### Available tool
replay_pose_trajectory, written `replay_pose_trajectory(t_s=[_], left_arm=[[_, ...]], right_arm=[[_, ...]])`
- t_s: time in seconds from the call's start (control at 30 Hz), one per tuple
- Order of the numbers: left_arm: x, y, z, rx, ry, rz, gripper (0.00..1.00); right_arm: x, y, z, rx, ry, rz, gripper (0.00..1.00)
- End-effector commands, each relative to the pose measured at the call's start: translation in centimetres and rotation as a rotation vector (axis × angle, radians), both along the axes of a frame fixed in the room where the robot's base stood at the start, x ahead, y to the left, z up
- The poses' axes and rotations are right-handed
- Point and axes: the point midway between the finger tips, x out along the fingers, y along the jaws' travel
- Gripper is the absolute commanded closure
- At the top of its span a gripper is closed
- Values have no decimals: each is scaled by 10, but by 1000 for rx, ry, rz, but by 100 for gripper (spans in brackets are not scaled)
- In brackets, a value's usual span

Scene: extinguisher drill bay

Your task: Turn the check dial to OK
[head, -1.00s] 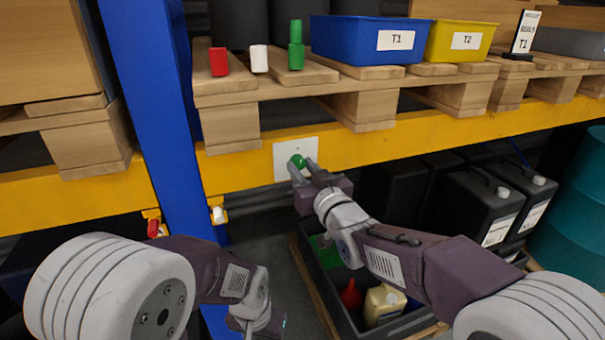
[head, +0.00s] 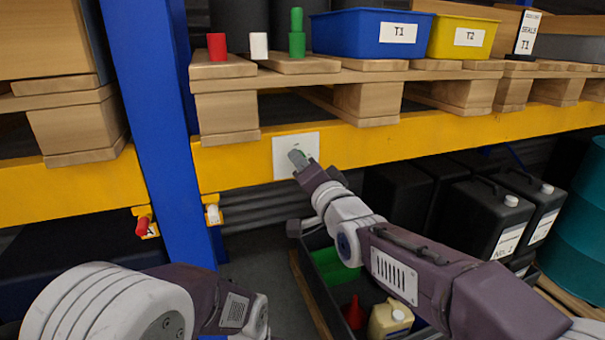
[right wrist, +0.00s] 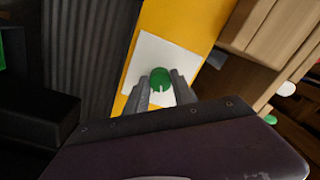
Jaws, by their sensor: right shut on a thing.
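The check dial is a green round knob (right wrist: 160,78) on a white plate (head: 282,150), which is fixed to the yellow shelf beam. My right gripper (head: 298,158) is shut on the dial. In the right wrist view a finger (right wrist: 161,91) stands on each side of the knob. A small pale mark shows at the knob's near edge. The gripper hides most of the dial in the head view, and I cannot read any OK marking on the plate.
Above the beam are red, white and green pieces (head: 297,42) on pallets, a blue bin (head: 365,38) and a yellow bin (head: 462,38). A blue post (head: 160,120) stands left of the plate. Below are a dark crate (head: 372,322) and black canisters (head: 487,215).

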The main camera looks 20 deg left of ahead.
Motion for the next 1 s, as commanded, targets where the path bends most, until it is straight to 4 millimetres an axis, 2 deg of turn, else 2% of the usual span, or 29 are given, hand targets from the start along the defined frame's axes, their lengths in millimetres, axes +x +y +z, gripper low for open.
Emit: replay_pose_trajectory(t_s=[0.1, 0.4, 1.0], left_arm=[[0, 0, -12, 0, 0, 0, 57], [0, 0, -29, 0, 0, 0, 57], [0, 0, -38, 0, 0, 0, 57]], right_arm=[[0, 1, -4, 82, 57, 1, 100], [0, 1, -3, 252, 176, 1, 100], [0, 1, -1, 364, 256, 0, 100]])
